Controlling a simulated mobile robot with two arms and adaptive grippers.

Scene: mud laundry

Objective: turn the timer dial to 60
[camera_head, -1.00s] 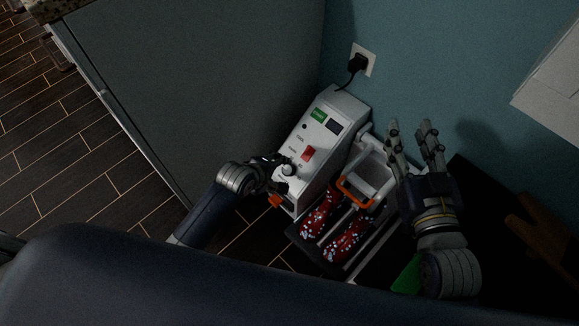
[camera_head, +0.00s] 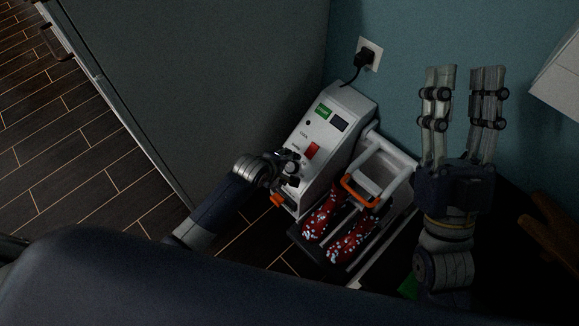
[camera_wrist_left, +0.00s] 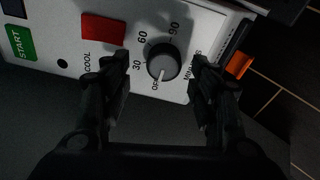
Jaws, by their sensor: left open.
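My left gripper (camera_wrist_left: 158,64) is open, with one finger on each side of the dial and gaps between fingers and knob. In the head view my left gripper (camera_head: 289,167) is at the lower end of the panel and mostly hides the dial. My right gripper (camera_head: 464,72) is open and empty, raised at the right, with its fingers pointing up.
A red switch (camera_wrist_left: 103,29) and a green START label (camera_wrist_left: 19,42) are on the panel. Red patterned boots (camera_head: 348,241) and an orange handle (camera_head: 359,193) sit beside the machine. A plug (camera_head: 364,58) is in the wall outlet. A large grey panel (camera_head: 210,80) stands at the left.

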